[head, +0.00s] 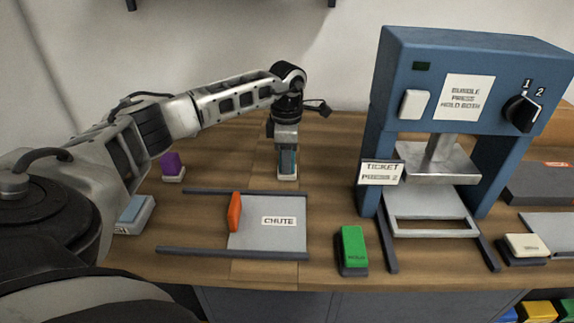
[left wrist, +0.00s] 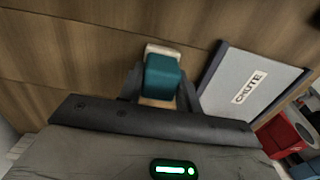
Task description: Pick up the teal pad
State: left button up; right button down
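The teal pad (head: 288,160) is upright over a small white base (head: 287,178), behind the chute tray. My left gripper (head: 287,152) points straight down at it, with a finger on each side. In the left wrist view the teal pad (left wrist: 162,75) fills the space between the fingertips, and they look pressed against its sides. The pale base (left wrist: 160,48) shows just beyond it. I cannot make out a gap under the pad. My right gripper is not in view.
The chute tray (head: 255,237) with dark rails and an orange handle (head: 234,212) lies in front. A purple pad (head: 172,163) stands to the left. A green pad (head: 354,246) and the blue press (head: 385,100) are to the right.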

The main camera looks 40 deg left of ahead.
pick_arm(q)
notch_tip(320, 180, up, 10)
jog(key=shift+r+b, duration=0.1)
jog(key=shift+b, duration=0.2)
dwell(0.3)
